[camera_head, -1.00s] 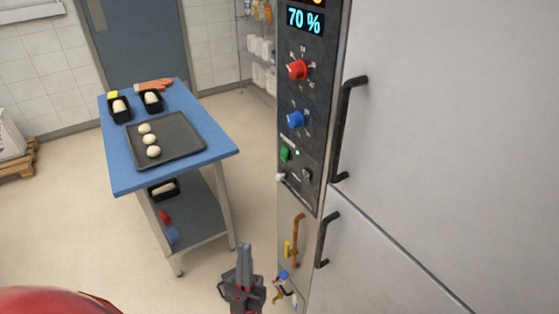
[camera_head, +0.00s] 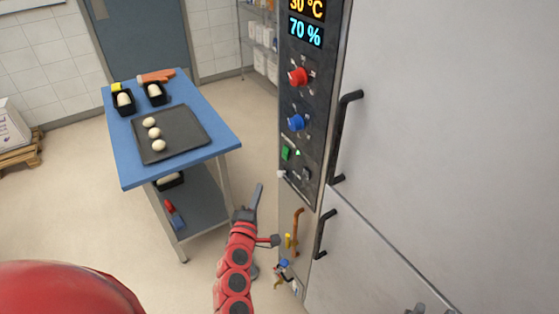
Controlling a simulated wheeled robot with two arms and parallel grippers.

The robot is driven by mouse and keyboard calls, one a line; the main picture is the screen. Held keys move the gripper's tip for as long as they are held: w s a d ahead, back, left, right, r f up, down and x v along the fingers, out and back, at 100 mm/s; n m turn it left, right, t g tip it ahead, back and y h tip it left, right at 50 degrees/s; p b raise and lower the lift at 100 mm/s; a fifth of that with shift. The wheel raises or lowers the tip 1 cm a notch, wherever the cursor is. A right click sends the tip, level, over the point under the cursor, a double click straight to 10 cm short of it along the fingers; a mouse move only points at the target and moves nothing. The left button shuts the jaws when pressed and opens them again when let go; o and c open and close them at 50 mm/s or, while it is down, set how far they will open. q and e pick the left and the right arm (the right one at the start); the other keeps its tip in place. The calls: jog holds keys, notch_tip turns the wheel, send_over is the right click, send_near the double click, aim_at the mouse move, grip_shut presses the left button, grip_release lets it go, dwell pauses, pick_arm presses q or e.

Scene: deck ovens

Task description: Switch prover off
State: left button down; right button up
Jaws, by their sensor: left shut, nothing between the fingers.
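The prover is the tall pale cabinet (camera_head: 440,120) filling the right side. On its dark control panel, displays (camera_head: 305,30) read 30 °C and 70 %. Below them are a red knob (camera_head: 298,77), a blue knob (camera_head: 296,122), a green power switch (camera_head: 286,153) with a lit green light (camera_head: 297,153) beside it, and a small dark switch (camera_head: 306,174). My left gripper (camera_head: 259,188) is shut and empty, left of and below the green switch, apart from the panel in the picture. A small grey piece at the bottom edge (camera_head: 417,309) may be my right gripper; its fingers are unclear.
Black door handles (camera_head: 343,135) stick out from the prover. A blue table (camera_head: 222,142) on the left bears a dark tray (camera_head: 190,148) with dough balls and two loaf tins. An orange pipe (camera_head: 297,232) stands below the panel. The floor between table and prover is open.

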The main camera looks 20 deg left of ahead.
pick_arm(q)
jog(key=shift+d+r+h, duration=0.25)
jog(key=shift+h, duration=0.05)
jog(key=shift+w, duration=0.2)
jog(key=p, duration=0.4)
send_near(286, 153)
jog(key=w+a+f, duration=0.2)
jog(key=w+a, duration=0.2)
jog(key=a, duration=0.1)
jog(key=shift+w+d+f, duration=0.1)
jog(key=shift+w+d, duration=1.2)
jog(key=shift+d, duration=0.1)
